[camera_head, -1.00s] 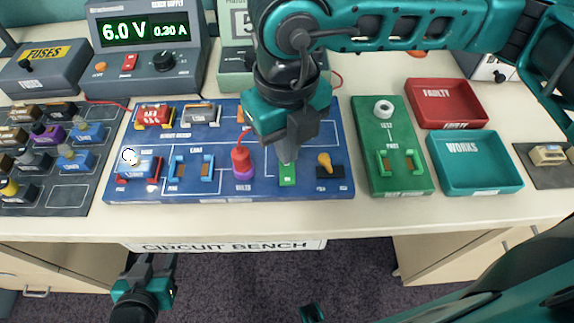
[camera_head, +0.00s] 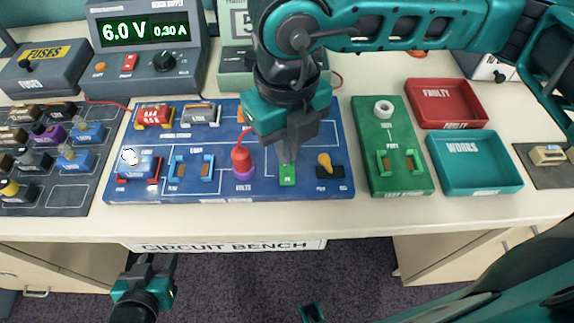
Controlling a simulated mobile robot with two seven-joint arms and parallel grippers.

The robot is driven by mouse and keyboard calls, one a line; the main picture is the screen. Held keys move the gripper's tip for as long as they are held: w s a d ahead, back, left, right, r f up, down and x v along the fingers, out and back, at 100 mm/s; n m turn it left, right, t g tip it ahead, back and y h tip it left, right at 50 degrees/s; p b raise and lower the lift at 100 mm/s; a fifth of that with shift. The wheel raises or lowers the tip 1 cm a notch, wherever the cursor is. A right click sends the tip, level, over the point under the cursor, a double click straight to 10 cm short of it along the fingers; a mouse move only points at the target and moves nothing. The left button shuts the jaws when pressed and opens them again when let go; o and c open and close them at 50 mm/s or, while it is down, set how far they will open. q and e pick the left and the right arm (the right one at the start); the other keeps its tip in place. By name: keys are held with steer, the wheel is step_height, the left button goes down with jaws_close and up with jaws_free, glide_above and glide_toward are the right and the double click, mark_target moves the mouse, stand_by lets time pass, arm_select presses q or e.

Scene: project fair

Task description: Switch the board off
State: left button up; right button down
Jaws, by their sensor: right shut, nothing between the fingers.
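The blue circuit board (camera_head: 215,188) lies flat on the bench. My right gripper (camera_head: 286,158) is shut and points down at the green switch part (camera_head: 287,176) near the board's front edge. Its tips are at the back end of that part and hide some of it; I cannot tell whether they touch. A yellow-orange lever (camera_head: 324,160) on a black base is just to the right. A lamp (camera_head: 130,157) at the board's left looks lit white. My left gripper (camera_head: 152,266) is open and empty, low in front of the bench.
The bench supply (camera_head: 150,55) at the back left reads 6.0 V and 0.30 A. A red-and-purple part (camera_head: 242,162) stands left of my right gripper. The green test board (camera_head: 405,183), the red tray (camera_head: 482,103) and the teal tray (camera_head: 440,160) are to the right.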

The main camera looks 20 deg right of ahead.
steer(key=shift+f+b, duration=1)
steer(key=shift+b, duration=0.1)
stand_by(0.5)
steer(key=shift+r, duration=0.15)
steer(key=shift+r+p, duration=1.9)
steer(key=shift+r, duration=1.55)
